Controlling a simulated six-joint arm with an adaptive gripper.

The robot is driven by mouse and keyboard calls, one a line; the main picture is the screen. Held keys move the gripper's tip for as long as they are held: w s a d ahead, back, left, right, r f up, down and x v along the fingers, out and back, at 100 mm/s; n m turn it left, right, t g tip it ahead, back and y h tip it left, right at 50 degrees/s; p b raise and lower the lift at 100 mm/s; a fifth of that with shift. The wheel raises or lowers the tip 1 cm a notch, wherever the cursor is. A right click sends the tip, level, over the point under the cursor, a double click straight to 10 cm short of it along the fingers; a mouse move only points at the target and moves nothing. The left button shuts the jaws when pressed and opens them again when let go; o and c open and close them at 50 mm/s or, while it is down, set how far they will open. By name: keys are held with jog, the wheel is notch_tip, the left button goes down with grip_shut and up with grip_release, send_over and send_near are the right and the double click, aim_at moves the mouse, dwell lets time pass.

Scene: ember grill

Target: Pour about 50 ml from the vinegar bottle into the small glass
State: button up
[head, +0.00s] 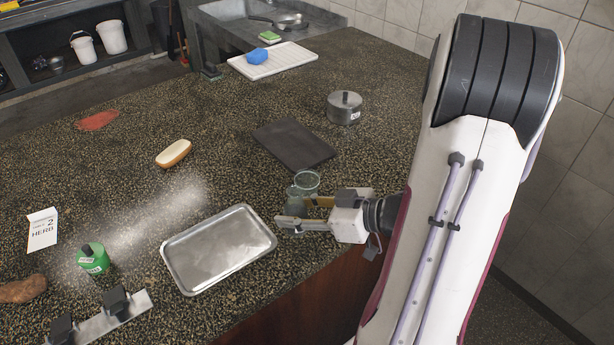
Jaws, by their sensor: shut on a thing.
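My gripper (296,212) is at the counter's near edge, right of the metal tray, with its fingers pointing left. It is shut on a small greenish, see-through vessel (296,195), which seems to be the vinegar bottle; the fingers hide its lower part. A clear round glass (308,181) shows just behind it, seemingly the small glass. The two overlap in this view, so I cannot tell whether they touch. The bottle's tilt and any liquid in the glass are too small to make out.
A metal tray (218,286) lies left of my gripper. A dark board (293,144) and a lidded pot (344,108) are behind it. A bread roll (173,153), green canister (93,258) and sign card (42,229) stand left. A white drying tray (272,72) lies by the sink.

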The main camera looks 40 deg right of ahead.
aim_at(298, 190)
jog(key=shift+w+d+r+m+g+y, duration=0.1)
jog(key=shift+w+d+m+g+y, duration=0.35)
jog(key=shift+m, duration=0.35)
jog(key=shift+w+d+r+m+g+y, duration=0.1)
jog(key=shift+w+d+m+g+y, duration=0.2)
jog(key=shift+m+y, duration=0.4)
jog(key=shift+d+r+m, duration=0.1)
jog(key=shift+r+m, duration=0.05)
jog(key=shift+m, duration=0.15)
jog(key=r, duration=0.1)
jog(key=r+m+g+y, duration=0.1)
jog(key=r+m, duration=0.1)
jog(key=shift+w+d+r+g, duration=0.2)
jog(key=shift+d+r+g, duration=0.05)
jog(key=shift+d+r, duration=0.1)
jog(key=shift+s+a+f+m+y, duration=0.15)
jog(key=shift+f+m+y, duration=0.2)
jog(key=shift+f, duration=0.25)
jog(key=shift+a+f+m+y, duration=0.1)
jog(key=shift+f+m+y, duration=0.2)
jog(key=shift+f, duration=0.25)
jog(key=shift+s+a+f+m+g+y, duration=0.1)
jog(key=shift+f+m+g+y, duration=0.1)
jog(key=shift+m+g+y, duration=0.25)
jog(key=shift+r+m, duration=0.2)
jog(key=shift+m, duration=0.1)
jog(key=shift+r+m+y, duration=0.25)
jog(key=shift+r+m, duration=0.05)
